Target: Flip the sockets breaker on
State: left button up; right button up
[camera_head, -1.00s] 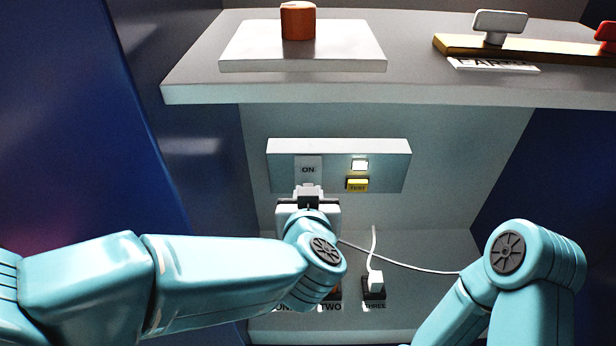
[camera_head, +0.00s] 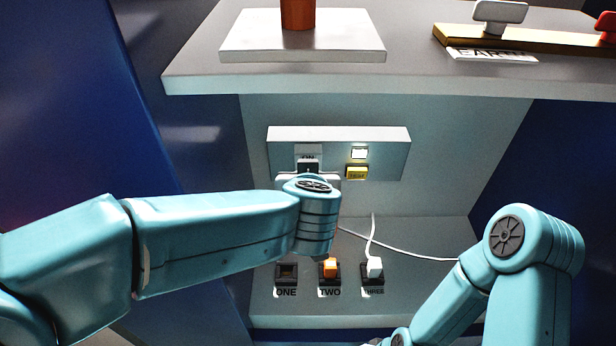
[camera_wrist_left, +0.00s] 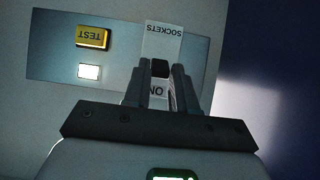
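The grey-white breaker panel (camera_head: 390,150) is on the back wall under the shelf. Its ON mark (camera_head: 308,157) shows just above my left gripper (camera_head: 308,172), which largely hides the breaker in the head view. In the left wrist view, upside down, the black breaker switch (camera_wrist_left: 160,68) lies between the SOCKETS label (camera_wrist_left: 162,40) and the ON mark (camera_wrist_left: 156,91). The fingers of my left gripper (camera_wrist_left: 160,74) are close together, apparently against both sides of the switch. My right arm is at the lower right; its gripper is out of view.
A white lamp (camera_head: 359,153) and a yellow TEST button (camera_head: 357,172) sit beside the breaker. Below are sockets ONE (camera_head: 286,273), TWO (camera_head: 330,283) with an orange plug, and THREE (camera_head: 372,283) with a white plug and cable. The shelf edge (camera_head: 350,85) overhangs the panel.

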pick_arm(q)
jog(key=o, duration=0.3)
jog(key=shift+w+f, duration=0.1)
jog(key=v, duration=1.6)
jog(key=shift+s, duration=0.25)
